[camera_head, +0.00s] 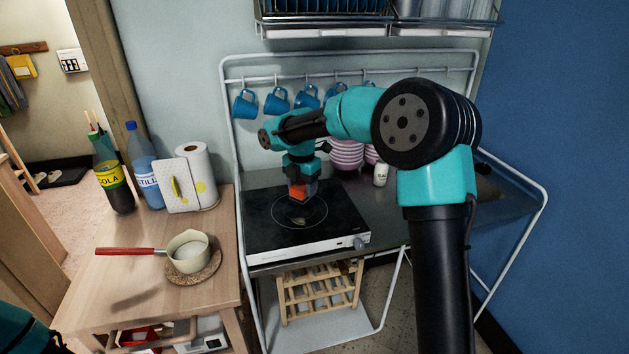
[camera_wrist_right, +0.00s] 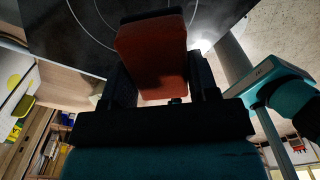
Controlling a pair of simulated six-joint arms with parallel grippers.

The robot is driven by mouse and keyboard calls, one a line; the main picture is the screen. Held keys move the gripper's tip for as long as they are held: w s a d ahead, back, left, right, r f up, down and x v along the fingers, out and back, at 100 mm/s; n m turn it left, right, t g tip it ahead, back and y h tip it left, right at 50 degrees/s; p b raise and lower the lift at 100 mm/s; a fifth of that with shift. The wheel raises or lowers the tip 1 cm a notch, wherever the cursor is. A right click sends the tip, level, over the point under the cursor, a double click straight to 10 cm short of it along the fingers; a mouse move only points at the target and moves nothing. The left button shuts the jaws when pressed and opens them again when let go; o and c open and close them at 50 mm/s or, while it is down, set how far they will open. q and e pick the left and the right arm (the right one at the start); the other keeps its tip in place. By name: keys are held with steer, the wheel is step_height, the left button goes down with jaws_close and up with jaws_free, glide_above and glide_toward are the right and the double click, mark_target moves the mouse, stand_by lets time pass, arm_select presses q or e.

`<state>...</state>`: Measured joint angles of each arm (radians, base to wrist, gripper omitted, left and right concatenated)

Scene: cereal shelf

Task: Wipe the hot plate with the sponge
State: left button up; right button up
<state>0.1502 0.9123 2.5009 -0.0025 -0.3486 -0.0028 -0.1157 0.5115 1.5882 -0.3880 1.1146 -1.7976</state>
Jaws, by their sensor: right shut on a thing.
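The hot plate (camera_head: 267,220) is a black glass slab with a white front and a knob, standing on the metal rack's counter. A pale ring and a small light-brown patch (camera_head: 299,221) show on its top. My right gripper (camera_head: 299,190) is over the middle of the plate, shut on the red-orange sponge (camera_head: 298,190). In the right wrist view the sponge (camera_wrist_right: 152,55) sits between the two dark fingers, with the black plate (camera_wrist_right: 60,30) beyond it. I cannot tell whether the sponge touches the plate. Part of my left arm shows at the lower left; its gripper is outside the view.
Blue mugs (camera_head: 276,101) hang behind the plate. Striped pink bowls (camera_head: 346,153) and a white shaker (camera_head: 381,175) stand behind it to the right. On the wooden table at left are a red-handled pan (camera_head: 187,250), bottles (camera_head: 145,165) and a paper towel roll (camera_head: 197,170).

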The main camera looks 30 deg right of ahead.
steer(key=a, duration=0.1)
steer(key=s+a, duration=0.1)
steer(key=a, duration=0.3)
steer(key=shift+s+f, duration=0.1)
steer(key=shift+s, duration=0.3)
